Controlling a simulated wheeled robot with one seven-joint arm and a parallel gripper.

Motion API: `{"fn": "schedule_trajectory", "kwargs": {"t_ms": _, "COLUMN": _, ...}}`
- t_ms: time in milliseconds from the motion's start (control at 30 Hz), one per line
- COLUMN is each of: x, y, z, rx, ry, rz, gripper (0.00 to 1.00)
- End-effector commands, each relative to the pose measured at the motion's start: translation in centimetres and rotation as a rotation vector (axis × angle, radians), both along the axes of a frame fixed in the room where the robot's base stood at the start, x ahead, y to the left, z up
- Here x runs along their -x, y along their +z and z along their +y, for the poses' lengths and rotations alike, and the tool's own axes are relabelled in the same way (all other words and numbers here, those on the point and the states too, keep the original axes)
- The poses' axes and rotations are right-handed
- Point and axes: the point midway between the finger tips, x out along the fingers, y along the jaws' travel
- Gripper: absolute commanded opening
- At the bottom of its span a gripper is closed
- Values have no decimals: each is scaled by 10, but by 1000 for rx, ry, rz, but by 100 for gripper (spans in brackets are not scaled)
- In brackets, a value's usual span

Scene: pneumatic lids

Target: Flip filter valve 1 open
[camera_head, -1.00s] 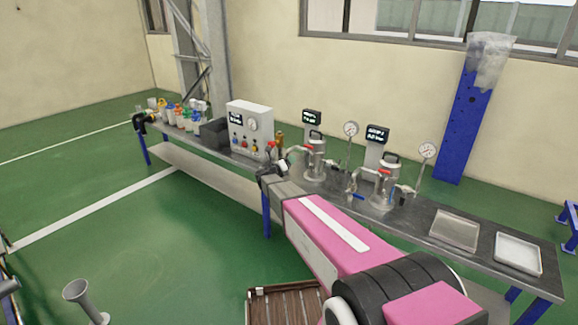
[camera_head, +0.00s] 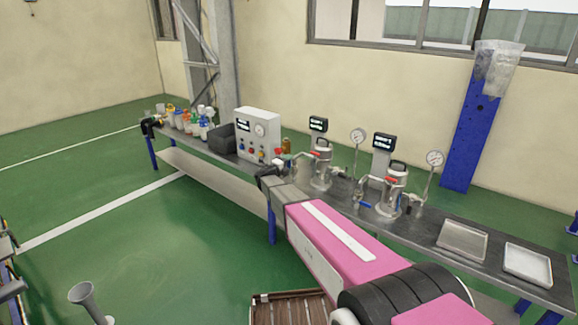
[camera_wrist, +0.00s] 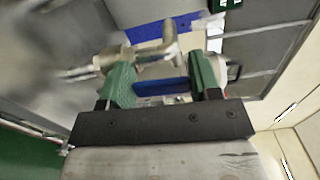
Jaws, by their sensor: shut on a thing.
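My gripper (camera_wrist: 161,78) has two green fingers, shut on a blue valve lever (camera_wrist: 160,87) that lies between them in the wrist view. A metal pipe fitting (camera_wrist: 158,50) lies just beyond the fingertips. In the head view my gripper (camera_head: 268,178) is at the bench's front edge, left of the left steel filter vessel (camera_head: 320,170). My gripper and arm hide this vessel's blue lever there. Red handles (camera_head: 315,154) show on its pipework. A small display (camera_head: 318,124) stands behind it; its text is too small to read.
A second steel vessel (camera_head: 392,192) with a blue lever (camera_head: 362,205) stands to the right. Gauges (camera_head: 358,136) rise behind. A control box (camera_head: 257,133) and bottles (camera_head: 190,122) stand left. Two trays (camera_head: 462,242) lie on the right of the bench (camera_head: 430,225).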

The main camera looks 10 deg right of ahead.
Motion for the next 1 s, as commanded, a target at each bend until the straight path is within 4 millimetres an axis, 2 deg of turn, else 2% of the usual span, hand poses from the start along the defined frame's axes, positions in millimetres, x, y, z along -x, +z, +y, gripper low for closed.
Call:
{"fn": "schedule_trajectory", "kwargs": {"t_ms": 733, "x": -3, "y": -1, "z": 4, "rx": 62, "ry": 1, "rz": 61, "gripper": 15}}
{"fn": "schedule_trajectory", "kwargs": {"t_ms": 767, "x": -3, "y": -1, "z": 4, "rx": 62, "ry": 2, "rz": 61, "gripper": 67}}
{"fn": "schedule_trajectory", "kwargs": {"t_ms": 800, "x": -3, "y": -1, "z": 4, "rx": 61, "ry": 2, "rz": 61, "gripper": 80}}
{"fn": "schedule_trajectory", "kwargs": {"t_ms": 833, "x": -3, "y": -1, "z": 4, "rx": 61, "ry": 1, "rz": 61, "gripper": 83}}
{"fn": "schedule_trajectory", "kwargs": {"t_ms": 1000, "x": -3, "y": -1, "z": 3, "rx": 59, "ry": 1, "rz": 59, "gripper": 83}}
